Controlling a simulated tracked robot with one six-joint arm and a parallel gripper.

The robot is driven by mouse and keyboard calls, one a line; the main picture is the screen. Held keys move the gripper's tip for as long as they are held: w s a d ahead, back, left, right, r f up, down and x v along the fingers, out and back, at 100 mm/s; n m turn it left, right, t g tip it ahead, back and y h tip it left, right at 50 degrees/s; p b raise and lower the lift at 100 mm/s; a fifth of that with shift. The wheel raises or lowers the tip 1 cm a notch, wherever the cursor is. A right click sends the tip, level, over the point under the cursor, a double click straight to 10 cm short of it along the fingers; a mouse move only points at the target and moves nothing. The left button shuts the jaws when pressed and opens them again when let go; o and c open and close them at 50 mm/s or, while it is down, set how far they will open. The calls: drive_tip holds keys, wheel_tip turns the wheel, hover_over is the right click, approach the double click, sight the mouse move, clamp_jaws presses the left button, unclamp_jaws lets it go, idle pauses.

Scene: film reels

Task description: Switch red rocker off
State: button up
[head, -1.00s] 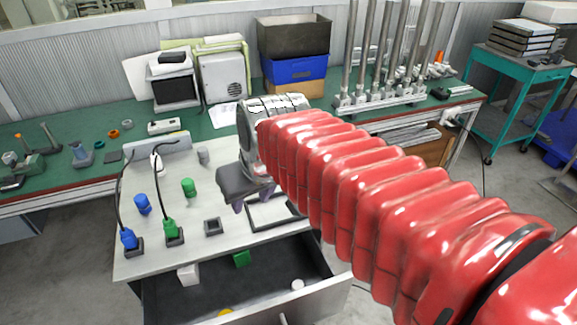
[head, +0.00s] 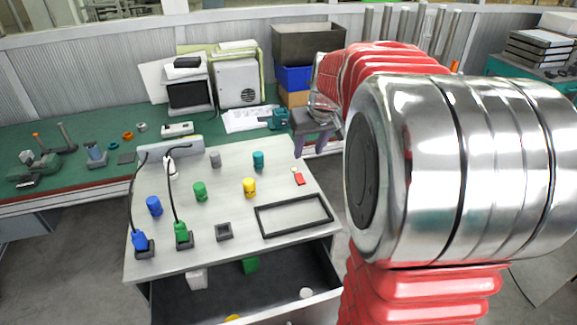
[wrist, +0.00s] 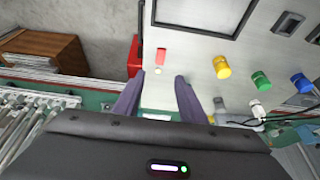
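The red rocker (head: 299,179) is a small red piece on the right part of the pale panel (head: 228,215), with a small white round spot beside it. In the wrist view the red rocker (wrist: 160,54) shows just beyond the fingertips, roughly centred between them. I cannot tell which way it is tipped. My gripper (head: 310,150) is at the panel's far right edge in the head view, behind the rocker. In the wrist view my gripper (wrist: 159,76) has two purple-grey fingers apart with nothing between them.
Yellow (head: 250,187), teal (head: 258,160), green (head: 200,191) and blue (head: 154,206) knobs stand on the panel. A black rectangular frame (head: 293,230) lies at its front right. An open drawer (head: 215,286) is below. A green bench (head: 75,185) runs behind.

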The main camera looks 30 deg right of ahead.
sight(299, 177)
drive_tip(key=shift+f, duration=0.1)
drive_tip(key=x, duration=1.3)
drive_tip(key=shift+w+f, duration=0.1)
drive_tip(key=shift+f, duration=0.2)
drive_tip(key=shift+c, duration=0.2)
clamp_jaws()
